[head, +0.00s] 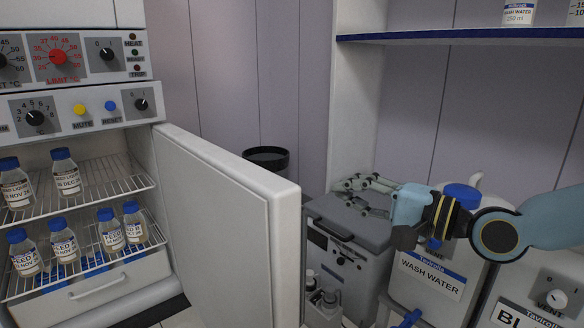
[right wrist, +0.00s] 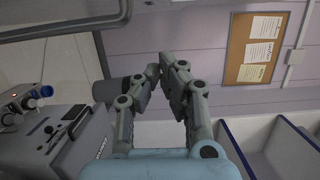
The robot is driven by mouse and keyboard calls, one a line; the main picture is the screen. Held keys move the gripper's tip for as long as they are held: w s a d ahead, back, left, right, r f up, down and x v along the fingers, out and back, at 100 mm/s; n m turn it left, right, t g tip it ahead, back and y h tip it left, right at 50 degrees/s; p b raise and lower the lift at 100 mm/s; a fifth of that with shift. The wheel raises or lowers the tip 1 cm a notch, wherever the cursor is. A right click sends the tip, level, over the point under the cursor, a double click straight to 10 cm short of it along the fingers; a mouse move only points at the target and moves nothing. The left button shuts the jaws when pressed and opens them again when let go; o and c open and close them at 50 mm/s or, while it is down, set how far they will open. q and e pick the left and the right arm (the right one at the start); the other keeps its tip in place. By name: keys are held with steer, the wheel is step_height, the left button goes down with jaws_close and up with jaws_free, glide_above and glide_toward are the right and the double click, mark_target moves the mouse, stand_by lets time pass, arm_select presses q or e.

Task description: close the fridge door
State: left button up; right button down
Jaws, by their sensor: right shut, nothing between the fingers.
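The fridge door (head: 226,221) stands wide open in the head view, a white slab hinged on the fridge's right side. The fridge interior (head: 91,187) is exposed, with wire shelves holding several blue-capped bottles (head: 68,172). My right gripper (head: 350,183) is shut and empty, to the right of the door's free edge and apart from it. In the right wrist view its fingertips (right wrist: 168,66) meet with nothing between them. The door does not show in the right wrist view. My left gripper is not in view.
A grey box-shaped unit (head: 349,241) stands below my right gripper. A wash water container (head: 430,275) is beside it, under my arm. A dark bin (head: 266,158) stands behind the door. A shelf (head: 460,36) hangs at the upper right.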

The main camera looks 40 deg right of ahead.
mark_target(278, 177)
arm_select(q)
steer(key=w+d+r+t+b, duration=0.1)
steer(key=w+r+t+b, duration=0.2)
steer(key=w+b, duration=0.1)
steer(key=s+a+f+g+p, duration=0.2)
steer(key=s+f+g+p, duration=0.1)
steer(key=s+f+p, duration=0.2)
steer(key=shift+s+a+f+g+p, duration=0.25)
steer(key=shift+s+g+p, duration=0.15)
steer(key=shift+p, duration=0.5)
arm_select(e)
steer(key=shift+n, duration=0.4)
steer(key=w+a, duration=0.2)
steer(key=w, duration=0.1)
steer(key=w+a, duration=0.3)
steer(key=w+a+r, duration=0.1)
steer(key=w+a, duration=0.1)
steer(key=w, duration=0.1)
steer(key=shift+w+a, duration=0.35)
steer(key=shift+a, duration=0.1)
